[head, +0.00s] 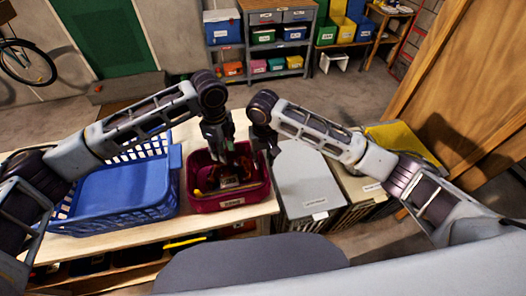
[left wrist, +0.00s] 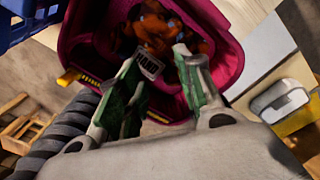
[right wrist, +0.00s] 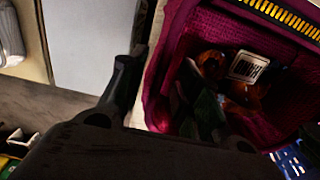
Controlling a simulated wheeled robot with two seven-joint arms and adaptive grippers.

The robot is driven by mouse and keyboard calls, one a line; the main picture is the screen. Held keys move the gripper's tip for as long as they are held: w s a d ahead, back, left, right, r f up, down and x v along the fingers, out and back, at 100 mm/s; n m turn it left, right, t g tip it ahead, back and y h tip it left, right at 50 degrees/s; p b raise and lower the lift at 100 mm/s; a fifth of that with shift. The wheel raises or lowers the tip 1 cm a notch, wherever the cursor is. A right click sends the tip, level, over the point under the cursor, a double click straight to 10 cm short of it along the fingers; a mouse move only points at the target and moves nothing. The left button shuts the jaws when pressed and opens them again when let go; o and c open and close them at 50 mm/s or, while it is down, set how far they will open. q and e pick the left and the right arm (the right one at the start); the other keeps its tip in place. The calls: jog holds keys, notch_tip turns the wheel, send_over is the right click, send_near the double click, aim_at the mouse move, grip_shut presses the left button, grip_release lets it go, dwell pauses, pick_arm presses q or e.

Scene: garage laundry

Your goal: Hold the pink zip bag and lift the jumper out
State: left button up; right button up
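The pink zip bag (head: 208,203) stands open on the bench. Its yellow zip (right wrist: 285,15) shows along one edge in the right wrist view. A rust-orange bundle, seemingly the jumper (left wrist: 155,25), lies inside, near a white label. My left gripper (head: 228,165) points down into the bag. Its fingers (left wrist: 160,68) are apart over the orange bundle with nothing clearly between them. My right gripper (head: 266,155) is at the bag's right rim. One dark finger (right wrist: 122,85) is outside the bag wall; its other finger is hard to make out in shadow.
A blue basket (head: 165,190) stands close on the left of the bag. A grey-lidded box (head: 308,180) stands on the right, with a yellow-topped box (head: 400,140) beyond. Shelves with coloured bins (head: 282,35) are across the open floor.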

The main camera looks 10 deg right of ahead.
jog(key=shift+f, duration=3.45)
grip_shut()
pick_arm(q)
jog(key=shift+o, duration=0.7)
jog(key=shift+s+r+n, duration=0.1)
jog(key=shift+n, duration=0.2)
